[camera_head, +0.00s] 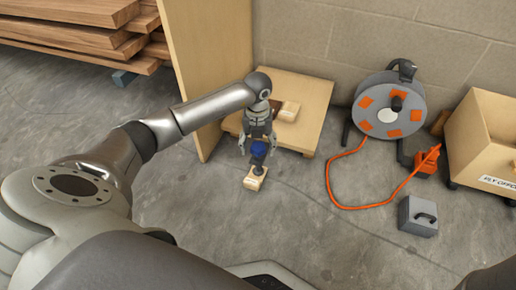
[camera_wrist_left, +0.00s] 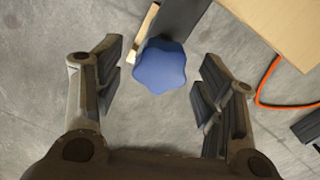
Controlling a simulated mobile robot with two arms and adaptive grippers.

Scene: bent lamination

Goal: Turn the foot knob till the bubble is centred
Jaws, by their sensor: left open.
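The blue foot knob (camera_head: 258,150) has a lobed rim and stands above a small wooden block (camera_head: 254,180) on the floor. My left gripper (camera_head: 257,146) is open over the knob, pointing down. In the left wrist view the knob (camera_wrist_left: 160,66) lies between the two open fingers and a little beyond them, with a clear gap on both sides. I cannot tell whether the fingertips are level with the knob. No bubble can be made out in either view. My right gripper does not show.
A plywood panel (camera_head: 205,70) stands upright left of my left gripper. A low wooden platform (camera_head: 310,97) lies behind it. A cable reel (camera_head: 388,105) with an orange cable, a grey weight (camera_head: 417,216) and a box (camera_head: 485,140) are to the right. Concrete floor between is mostly clear.

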